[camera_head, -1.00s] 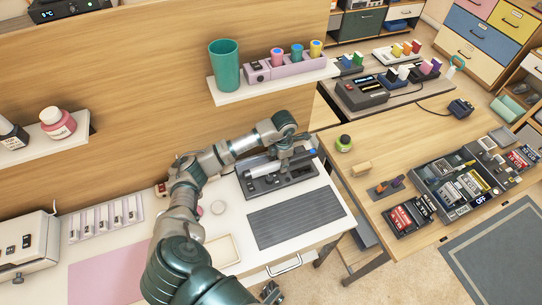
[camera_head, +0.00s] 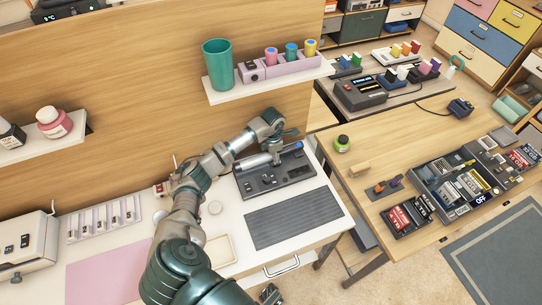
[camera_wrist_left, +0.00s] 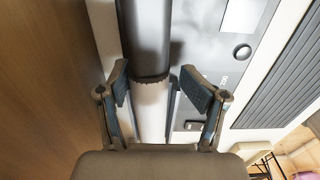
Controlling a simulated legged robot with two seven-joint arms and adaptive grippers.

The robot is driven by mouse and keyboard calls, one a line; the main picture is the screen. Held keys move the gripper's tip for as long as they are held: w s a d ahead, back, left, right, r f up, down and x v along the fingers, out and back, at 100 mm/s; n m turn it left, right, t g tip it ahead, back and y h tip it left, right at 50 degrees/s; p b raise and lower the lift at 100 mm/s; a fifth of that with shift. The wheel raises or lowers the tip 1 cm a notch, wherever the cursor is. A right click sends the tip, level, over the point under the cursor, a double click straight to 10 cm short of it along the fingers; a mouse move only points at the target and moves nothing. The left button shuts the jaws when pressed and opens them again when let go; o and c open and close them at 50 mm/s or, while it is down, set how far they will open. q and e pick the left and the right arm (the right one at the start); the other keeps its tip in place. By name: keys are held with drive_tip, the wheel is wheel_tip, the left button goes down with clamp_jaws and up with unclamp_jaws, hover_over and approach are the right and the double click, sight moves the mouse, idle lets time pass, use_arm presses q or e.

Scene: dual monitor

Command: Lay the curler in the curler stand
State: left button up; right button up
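The curler (camera_head: 257,159), a grey cylinder with a blue end (camera_head: 298,145), lies level above the curler stand. The curler stand (camera_head: 268,183) is a dark grey tray at the back right of the white desk. My left gripper (camera_head: 274,150) reaches down around the curler near its middle. In the left wrist view the gripper (camera_wrist_left: 160,85) has its two pads beside the curler (camera_wrist_left: 148,35), where the dark part meets a pale part. Whether the curler touches the stand is hard to tell. My right gripper is not in view.
A dark ribbed mat (camera_head: 295,218) lies in front of the stand. A wall shelf (camera_head: 270,80) with a green cup (camera_head: 218,65) overhangs the desk behind. A wooden table (camera_head: 400,150) with several items stands to the right. A pink mat (camera_head: 105,275) lies at the left.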

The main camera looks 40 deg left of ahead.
use_arm(q)
drive_tip(key=shift+r, duration=0.25)
drive_tip(key=shift+a, duration=0.25)
drive_tip(key=shift+a+r, duration=0.2)
drive_tip(key=shift+r, duration=0.15)
drive_tip(key=r, duration=0.3)
drive_tip(key=shift+a, duration=0.3)
drive_tip(key=r, duration=0.3)
drive_tip(key=shift+d+r+p, duration=0.15)
drive_tip(key=shift+d+p, duration=0.1)
drive_tip(key=shift+p, duration=0.1)
drive_tip(key=shift+d+r, duration=0.1)
drive_tip(key=shift+r, duration=0.1)
drive_tip(key=shift+d, duration=0.1)
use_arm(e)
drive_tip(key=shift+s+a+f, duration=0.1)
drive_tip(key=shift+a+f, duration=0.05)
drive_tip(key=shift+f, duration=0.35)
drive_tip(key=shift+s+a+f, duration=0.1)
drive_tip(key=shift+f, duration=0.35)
use_arm(q)
drive_tip(key=shift+a, duration=0.2)
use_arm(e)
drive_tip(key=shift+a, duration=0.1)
